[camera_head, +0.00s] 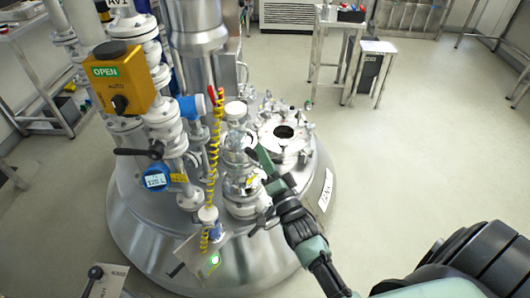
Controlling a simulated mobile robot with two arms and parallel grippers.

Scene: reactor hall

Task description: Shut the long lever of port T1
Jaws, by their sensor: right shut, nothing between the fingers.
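The reactor vessel (140,225) is a large steel dome in the middle of the head view, with several glass and metal ports on top. I cannot read a T1 label on any port. A glass and metal port stack (240,185) stands near the front of the lid, partly behind my right gripper. My right gripper (262,160) reaches in from the lower right; it is shut and empty, with its tips close beside this stack. I cannot tell if it touches. A dark lever-like part (262,220) sits below the wrist. My left gripper is not in view.
A yellow box marked OPEN (123,78) and white piping with a black handle (138,152) stand left. A yellow coiled hose (214,160) hangs beside the stack. An open round port (284,132) lies right of it. The floor (420,130) at right is clear.

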